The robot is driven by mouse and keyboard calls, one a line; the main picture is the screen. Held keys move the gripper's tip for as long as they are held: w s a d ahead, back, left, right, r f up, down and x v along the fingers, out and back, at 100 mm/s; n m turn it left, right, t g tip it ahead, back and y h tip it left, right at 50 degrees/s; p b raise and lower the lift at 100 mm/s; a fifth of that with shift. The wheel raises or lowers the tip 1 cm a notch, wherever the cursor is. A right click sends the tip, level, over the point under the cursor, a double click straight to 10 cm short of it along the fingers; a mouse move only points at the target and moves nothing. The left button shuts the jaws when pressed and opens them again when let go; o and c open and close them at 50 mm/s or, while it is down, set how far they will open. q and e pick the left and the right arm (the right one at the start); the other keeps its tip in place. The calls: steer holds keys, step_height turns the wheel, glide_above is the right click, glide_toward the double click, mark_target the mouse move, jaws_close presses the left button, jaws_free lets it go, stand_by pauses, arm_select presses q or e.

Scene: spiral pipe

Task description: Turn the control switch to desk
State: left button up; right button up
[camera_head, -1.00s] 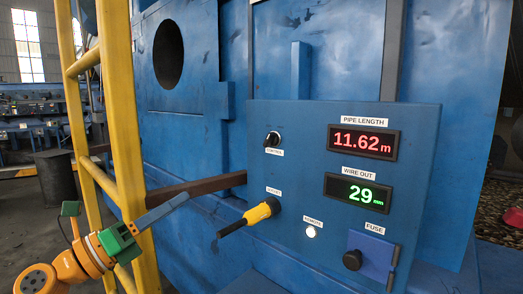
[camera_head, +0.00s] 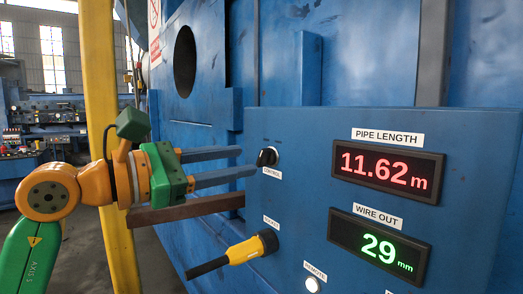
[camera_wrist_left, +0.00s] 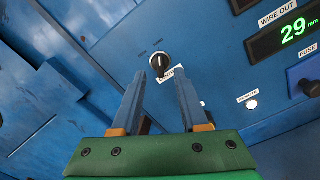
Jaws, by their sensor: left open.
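The control switch (camera_head: 267,157) is a small black rotary knob with a white mark, on the blue panel above the "CONTROL" label. In the left wrist view the knob (camera_wrist_left: 159,62) sits ahead of the fingertips, about midway between them. My left gripper (camera_head: 248,161) is open and empty, its two blue-grey fingers pointing right toward the knob. In the wrist view the left gripper (camera_wrist_left: 161,78) shows a clear gap between its fingers. The knob looks a little beyond the tips, not gripped. My right gripper is not in view.
A yellow and black plug (camera_head: 252,248) sticks out of the panel below the knob. A brown bar (camera_head: 185,210) runs below my left fingers. A yellow post (camera_head: 104,120) stands behind my left arm. Red and green displays (camera_head: 388,171) are at the right.

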mark_target(259, 157)
arm_select(q)
steer(key=p+x, duration=0.1)
steer(key=x, duration=0.2)
steer(key=shift+d+r, duration=0.1)
steer(key=shift+d, duration=0.05)
steer(key=shift+w+d, duration=0.3)
steer(key=shift+d, duration=0.05)
steer(key=shift+s+a, duration=0.15)
steer(key=shift+a, duration=0.1)
jaws_close()
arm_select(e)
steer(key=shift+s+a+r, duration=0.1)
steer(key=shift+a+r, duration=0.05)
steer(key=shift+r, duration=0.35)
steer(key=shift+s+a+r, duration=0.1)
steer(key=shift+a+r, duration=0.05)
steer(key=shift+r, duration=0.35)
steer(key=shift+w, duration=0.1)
arm_select(q)
steer(key=n, duration=0.5)
steer(key=shift+a+n, duration=0.1)
steer(key=shift+n, duration=0.3)
steer(key=n+b, duration=0.1)
steer(key=n, duration=0.4)
steer(key=shift+n, duration=0.4)
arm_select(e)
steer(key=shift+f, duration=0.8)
arm_select(q)
steer(key=shift+r+n, duration=0.1)
steer(key=shift+n, duration=0.2)
